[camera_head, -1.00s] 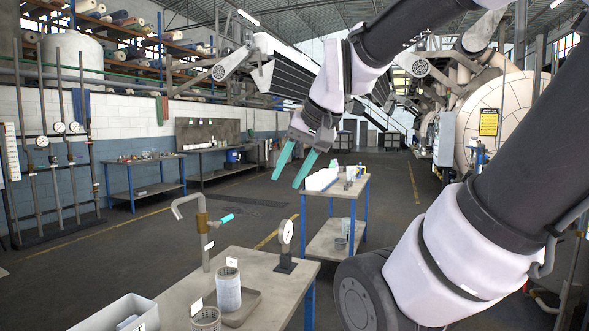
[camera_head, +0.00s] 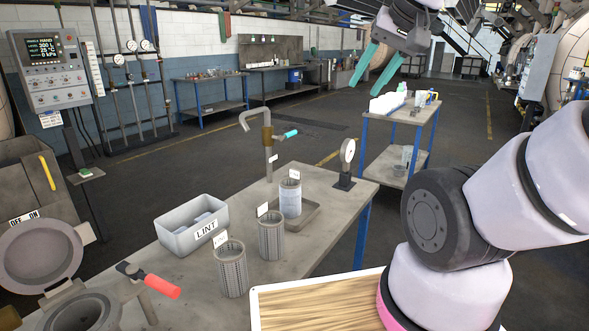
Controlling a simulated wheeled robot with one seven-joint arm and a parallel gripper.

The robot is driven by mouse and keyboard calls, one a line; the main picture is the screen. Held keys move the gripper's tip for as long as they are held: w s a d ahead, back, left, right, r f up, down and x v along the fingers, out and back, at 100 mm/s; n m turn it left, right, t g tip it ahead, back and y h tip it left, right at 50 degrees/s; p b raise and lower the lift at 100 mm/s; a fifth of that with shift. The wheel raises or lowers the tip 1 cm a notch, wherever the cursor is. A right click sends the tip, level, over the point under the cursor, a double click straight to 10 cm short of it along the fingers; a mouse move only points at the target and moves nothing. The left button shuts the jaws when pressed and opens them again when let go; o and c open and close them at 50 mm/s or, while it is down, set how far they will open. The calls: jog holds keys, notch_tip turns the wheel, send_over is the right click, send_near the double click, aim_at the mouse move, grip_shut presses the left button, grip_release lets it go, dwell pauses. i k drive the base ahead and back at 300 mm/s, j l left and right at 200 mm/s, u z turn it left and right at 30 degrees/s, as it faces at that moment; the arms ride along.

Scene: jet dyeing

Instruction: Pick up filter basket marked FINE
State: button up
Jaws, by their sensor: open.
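Three filter baskets stand on the near bench (camera_head: 330,208). The nearest, a grey mesh basket (camera_head: 231,270), has a white tag at its rim. A second grey mesh basket (camera_head: 271,238) stands just behind it, also tagged. A paler, whitish basket (camera_head: 290,199) stands in a shallow tray (camera_head: 309,214). The tag lettering is too small to read, so I cannot tell which is marked FINE. My gripper (camera_head: 376,70) is open and empty, with teal fingers, high up and beyond the bench, well apart from the baskets.
A grey bin labelled LINT (camera_head: 192,226) sits left of the baskets. A bent tap (camera_head: 267,148) and a round gauge (camera_head: 346,160) stand behind them. An open round-lidded vessel (camera_head: 45,255) with a red handle is at lower left. A second table (camera_head: 404,115) stands farther back.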

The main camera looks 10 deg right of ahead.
aim_at(229, 255)
jog(key=i+l+u, duration=0.1)
jog(key=l+u, duration=0.3)
jog(key=i+l+u, duration=0.1)
jog(key=l+u, duration=0.5)
jog(key=u, duration=0.15)
jog(key=l+u, duration=0.35)
